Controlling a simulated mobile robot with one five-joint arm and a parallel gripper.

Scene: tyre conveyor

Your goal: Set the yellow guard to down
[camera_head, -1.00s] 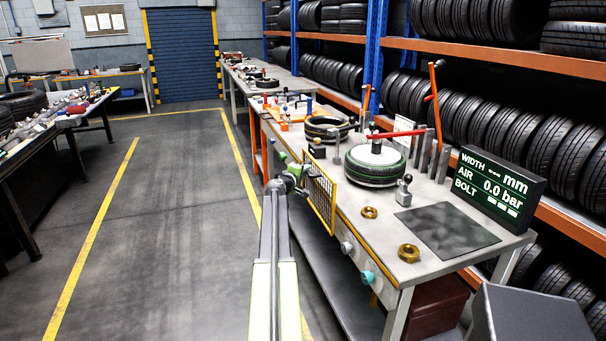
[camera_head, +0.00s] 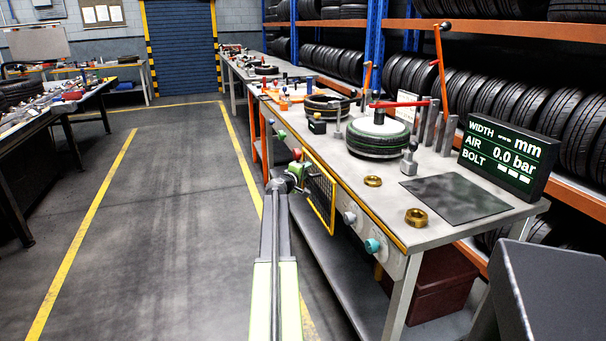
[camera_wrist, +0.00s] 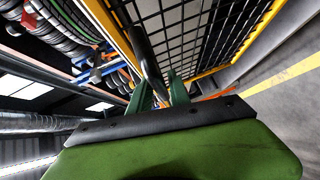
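The yellow guard (camera_head: 320,199), a yellow frame with dark mesh, hangs at the bench's front edge. It sits low, mostly in front of the bench's front face, with its top bar near the bench-top level. My gripper (camera_head: 297,174) is at the guard's left side in the head view. In the wrist view my gripper's green fingers (camera_wrist: 162,88) stand on either side of a dark bar handle (camera_wrist: 147,58), and appear shut on it. The guard's mesh (camera_wrist: 190,35) fills the upper middle there. The exact finger contact is partly hidden.
The bench (camera_head: 455,240) carries a tyre (camera_head: 377,143), brass nuts (camera_head: 416,217) and a display (camera_head: 509,160). Green and teal knobs (camera_head: 372,246) jut from its front. A grey box (camera_head: 550,290) stands at the front right. The floor to the left is clear.

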